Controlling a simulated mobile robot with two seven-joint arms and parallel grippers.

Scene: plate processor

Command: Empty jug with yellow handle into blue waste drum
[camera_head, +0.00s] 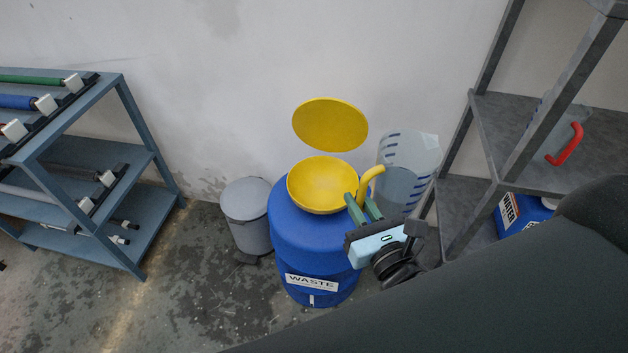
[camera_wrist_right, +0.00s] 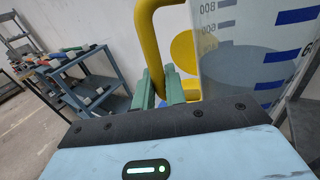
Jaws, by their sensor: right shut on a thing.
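The jug (camera_head: 405,160) is clear with blue marks and a yellow handle (camera_head: 372,180). It is held up beside the drum's right side, roughly upright with a slight tilt, and grey liquid shows inside it in the right wrist view (camera_wrist_right: 245,75). My right gripper (camera_head: 362,206) is shut on the yellow handle, which also shows between its green fingers in the right wrist view (camera_wrist_right: 160,85). The blue waste drum (camera_head: 310,245) has a WASTE label and a yellow funnel (camera_head: 318,187) on top. The funnel's round yellow lid (camera_head: 330,124) stands raised behind it. My left gripper is not in view.
A grey bin (camera_head: 246,212) stands left of the drum. A blue-grey shelf rack (camera_head: 150,205) is at the left. A grey shelf (camera_head: 460,190) at the right holds a red-handled jug (camera_head: 565,145) and a blue water container (camera_head: 525,215). Open wall lies behind the drum.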

